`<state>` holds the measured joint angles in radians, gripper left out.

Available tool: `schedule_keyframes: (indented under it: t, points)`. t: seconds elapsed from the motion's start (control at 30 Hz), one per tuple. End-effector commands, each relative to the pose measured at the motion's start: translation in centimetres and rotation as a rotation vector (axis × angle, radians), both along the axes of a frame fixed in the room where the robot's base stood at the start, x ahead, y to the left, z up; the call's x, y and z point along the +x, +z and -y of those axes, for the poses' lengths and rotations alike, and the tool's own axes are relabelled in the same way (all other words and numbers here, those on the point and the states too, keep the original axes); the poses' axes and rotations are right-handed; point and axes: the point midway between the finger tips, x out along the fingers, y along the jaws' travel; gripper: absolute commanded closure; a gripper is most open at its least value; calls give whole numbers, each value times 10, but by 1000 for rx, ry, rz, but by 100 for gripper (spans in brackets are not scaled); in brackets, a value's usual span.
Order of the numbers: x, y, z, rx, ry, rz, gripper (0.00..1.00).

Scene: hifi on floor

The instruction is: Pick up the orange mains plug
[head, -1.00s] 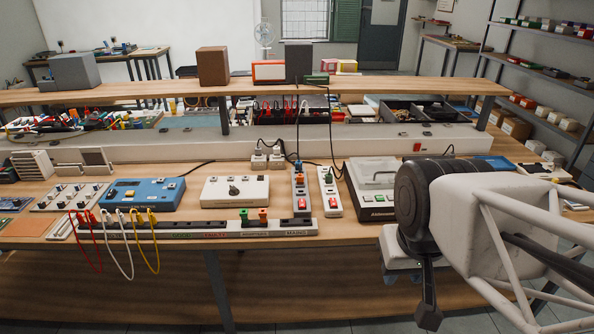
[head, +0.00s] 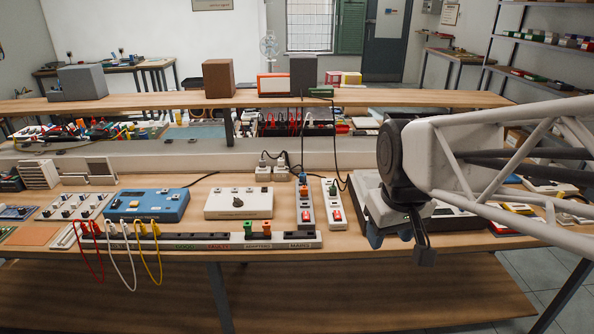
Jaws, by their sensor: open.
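An orange plug (head: 266,227) stands in the long labelled rail (head: 215,244) near the bench's front edge, just right of a green plug (head: 248,228). Another small orange piece (head: 303,191) shows on the grey socket strip (head: 305,208) behind the rail; I cannot tell which orange one is the mains plug. My gripper (head: 390,240) is open, with blue-grey fingers pointing down at the right of both, apart from them, in front of the grey-and-white device. Nothing shows between the fingers, though the view is small.
A white socket strip (head: 333,204) stands right of the grey one, with black cables behind. A white box (head: 238,203) and a blue box (head: 149,205) lie left. Red, white and yellow leads hang over the front edge. A raised shelf (head: 170,103) crosses behind.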

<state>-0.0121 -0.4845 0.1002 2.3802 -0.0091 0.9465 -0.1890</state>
Motion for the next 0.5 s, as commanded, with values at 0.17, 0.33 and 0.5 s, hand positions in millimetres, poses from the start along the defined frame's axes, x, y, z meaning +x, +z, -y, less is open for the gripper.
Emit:
schedule_keyframes:
  t: [0.17,0.33,0.5]
  points:
    - [47,7,-5,-18,106,-20,49]
    - [92,10,-10,-35,209,-34,49]
    - [136,10,-17,-49,312,-49,49]
